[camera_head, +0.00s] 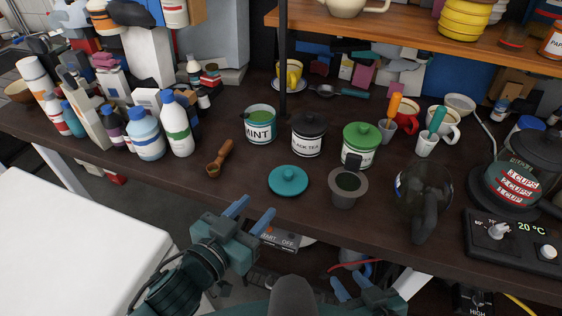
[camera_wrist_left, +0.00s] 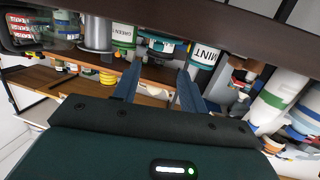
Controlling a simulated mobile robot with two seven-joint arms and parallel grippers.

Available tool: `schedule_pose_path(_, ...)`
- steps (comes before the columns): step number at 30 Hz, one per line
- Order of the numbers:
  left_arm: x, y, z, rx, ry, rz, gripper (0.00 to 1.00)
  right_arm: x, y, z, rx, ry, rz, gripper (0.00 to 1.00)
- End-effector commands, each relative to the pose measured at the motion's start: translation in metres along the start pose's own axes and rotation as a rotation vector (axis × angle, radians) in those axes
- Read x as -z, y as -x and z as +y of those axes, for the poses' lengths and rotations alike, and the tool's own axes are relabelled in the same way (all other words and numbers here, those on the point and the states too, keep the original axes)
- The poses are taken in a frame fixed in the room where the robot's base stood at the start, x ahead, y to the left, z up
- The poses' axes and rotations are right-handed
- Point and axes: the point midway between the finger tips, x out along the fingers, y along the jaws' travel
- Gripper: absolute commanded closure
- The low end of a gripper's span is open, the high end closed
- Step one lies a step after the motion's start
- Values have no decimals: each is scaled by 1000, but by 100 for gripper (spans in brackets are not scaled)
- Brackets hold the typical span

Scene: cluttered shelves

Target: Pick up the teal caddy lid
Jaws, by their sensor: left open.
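The teal caddy lid (camera_head: 288,180) lies flat on the dark counter, round with a knob on top, in front of the open MINT caddy (camera_head: 261,127). My left gripper (camera_head: 250,213) is open and empty at the counter's front edge, left of and nearer than the lid, not touching it. In the left wrist view its two blue fingers (camera_wrist_left: 159,72) are spread apart; the MINT caddy (camera_wrist_left: 205,55) shows beyond them.
A black tea caddy (camera_head: 308,136) and a green-lidded caddy (camera_head: 359,146) stand behind the lid. A strainer cup (camera_head: 347,188) is close on its right, and a wooden scoop (camera_head: 220,158) lies to its left. A glass pitcher (camera_head: 422,190) stands further right.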

Motion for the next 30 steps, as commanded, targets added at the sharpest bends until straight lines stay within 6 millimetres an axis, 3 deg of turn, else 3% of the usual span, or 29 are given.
schedule_pose_path(5,3,-16,1,-4,-3,9,58,0,3,-3,6,-1,-1,64)
schedule_pose_path(13,3,-65,1,-3,-3,7,58,-2,4,-4,7,2,-9,64)
schedule_pose_path(20,3,-83,1,-4,-3,6,58,-5,3,-4,5,3,-18,64)
schedule_pose_path(30,5,-128,3,-3,-3,5,58,-2,3,-1,-2,11,-16,64)
